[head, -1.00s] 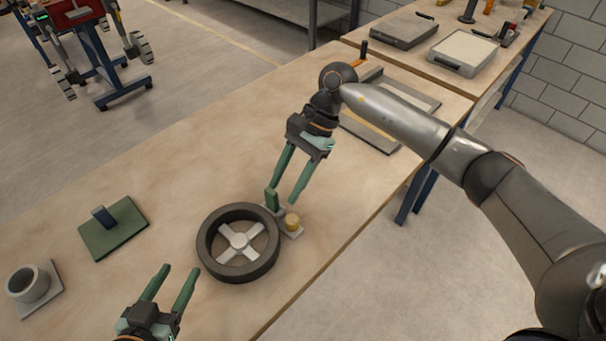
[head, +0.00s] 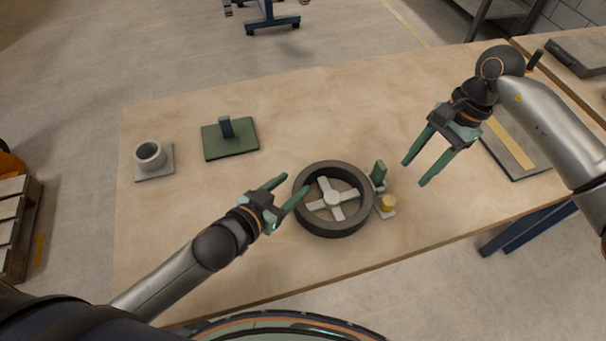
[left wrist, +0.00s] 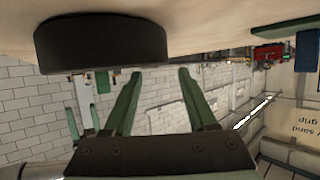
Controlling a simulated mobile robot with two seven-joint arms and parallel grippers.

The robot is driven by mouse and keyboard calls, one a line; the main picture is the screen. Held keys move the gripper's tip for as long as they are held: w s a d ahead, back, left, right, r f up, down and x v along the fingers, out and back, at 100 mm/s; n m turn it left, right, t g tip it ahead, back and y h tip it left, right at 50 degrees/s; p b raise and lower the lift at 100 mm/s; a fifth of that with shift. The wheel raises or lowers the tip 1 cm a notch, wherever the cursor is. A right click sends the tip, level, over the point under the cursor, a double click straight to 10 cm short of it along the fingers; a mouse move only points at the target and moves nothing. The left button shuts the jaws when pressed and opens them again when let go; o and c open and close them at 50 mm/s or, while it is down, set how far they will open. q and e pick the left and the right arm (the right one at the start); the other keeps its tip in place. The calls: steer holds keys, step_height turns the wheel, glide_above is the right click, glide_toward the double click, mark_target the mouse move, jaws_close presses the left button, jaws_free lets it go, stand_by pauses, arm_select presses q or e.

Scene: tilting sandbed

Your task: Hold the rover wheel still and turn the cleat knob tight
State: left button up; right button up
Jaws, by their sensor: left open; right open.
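The rover wheel (head: 333,226), a dark tyre with pale cross spokes, lies flat near the table's front edge. In the left wrist view the wheel (left wrist: 100,43) is beyond the open fingers (left wrist: 160,71), to the left. My right gripper (head: 414,173) is open and empty, right of the block and knob, apart from both.
On the wooden table (head: 300,105) a green plate (head: 232,150) with a blue post and a grey cup (head: 150,155) on a square base stand at left. A framed panel (head: 508,150) lies under my right arm. The table behind the wheel is clear.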

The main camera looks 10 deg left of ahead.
mark_target(304, 176)
arm_select(q)
steer(key=shift+x, duration=2.55)
steer(key=shift+c, duration=0.3)
jaws_close()
